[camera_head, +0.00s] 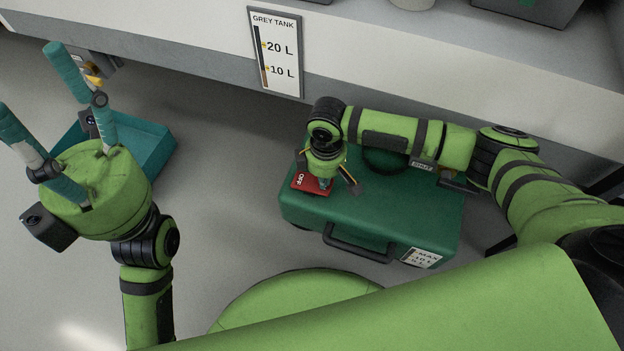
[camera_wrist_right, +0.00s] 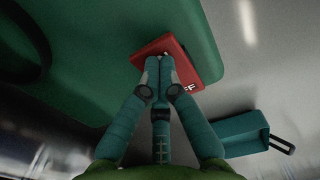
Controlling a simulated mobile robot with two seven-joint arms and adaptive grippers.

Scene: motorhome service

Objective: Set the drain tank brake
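The drain tank (camera_head: 400,215) is a green case on the floor with a dark handle on its near side. The red brake piece (camera_head: 302,184), marked OFF, sits at the tank's left end. My right gripper (camera_head: 324,184) points down over the red piece and partly covers it. In the right wrist view, the fingertips (camera_wrist_right: 159,65) are together and overlap the red piece (camera_wrist_right: 190,57); whether they touch it is hard to tell. I see nothing between them. My left gripper (camera_head: 28,76) is at the far left, fingers spread and empty, away from the tank.
A teal open tray (camera_head: 150,150) is on the floor at the left, partly behind my left gripper; it also shows in the right wrist view (camera_wrist_right: 240,125). The motorhome's side with a GREY TANK gauge (camera_head: 275,55) rises behind the tank. Floor between tray and tank is clear.

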